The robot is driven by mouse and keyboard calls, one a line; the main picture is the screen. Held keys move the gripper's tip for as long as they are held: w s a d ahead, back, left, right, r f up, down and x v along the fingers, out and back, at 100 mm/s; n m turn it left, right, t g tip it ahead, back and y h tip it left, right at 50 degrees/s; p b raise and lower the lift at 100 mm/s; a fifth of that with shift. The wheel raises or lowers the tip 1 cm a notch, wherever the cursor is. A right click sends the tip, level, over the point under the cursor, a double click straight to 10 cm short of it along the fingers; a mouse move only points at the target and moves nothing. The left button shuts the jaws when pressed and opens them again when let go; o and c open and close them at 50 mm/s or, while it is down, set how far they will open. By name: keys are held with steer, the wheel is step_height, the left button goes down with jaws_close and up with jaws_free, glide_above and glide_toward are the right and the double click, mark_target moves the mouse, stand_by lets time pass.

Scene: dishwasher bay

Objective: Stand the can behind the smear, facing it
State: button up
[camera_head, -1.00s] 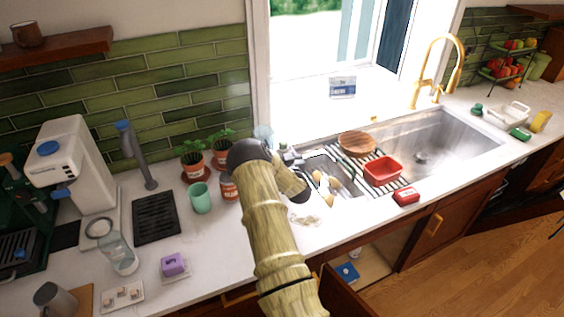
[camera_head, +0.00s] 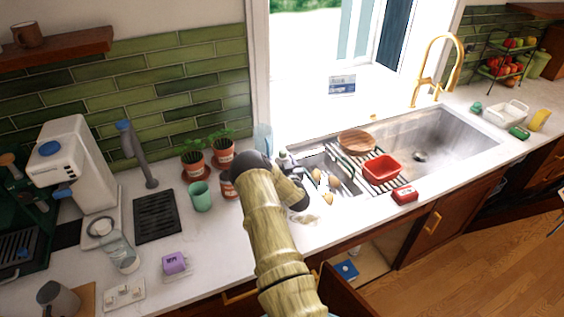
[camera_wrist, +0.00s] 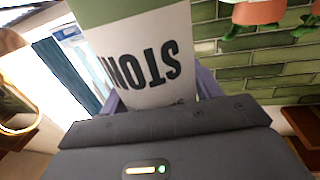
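A white can (camera_wrist: 150,60) with a green band and dark lettering "STON" fills the middle of the wrist view. The lettering appears upside down, as do the potted plants there. My gripper (camera_wrist: 158,95) has its lavender fingers on both sides of the can and is closed on it. In the head view my arm largely hides the gripper, and I cannot make out the can clearly. A pale beige smear (camera_head: 304,219) lies on the counter, just in front of my wrist and partly beside my arm. How high the can is above the counter cannot be told.
A clear glass (camera_head: 264,138) and an orange labelled container (camera_head: 228,187) stand behind and left of my arm. A green cup (camera_head: 201,196) is farther left. The sink (camera_head: 455,145), a red tub (camera_head: 381,169) and a red box (camera_head: 404,194) are to the right.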

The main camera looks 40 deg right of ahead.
steer(key=shift+o, duration=1.3)
steer(key=shift+r, duration=0.15)
steer(key=b+v, duration=0.4)
steer(key=v, duration=0.8)
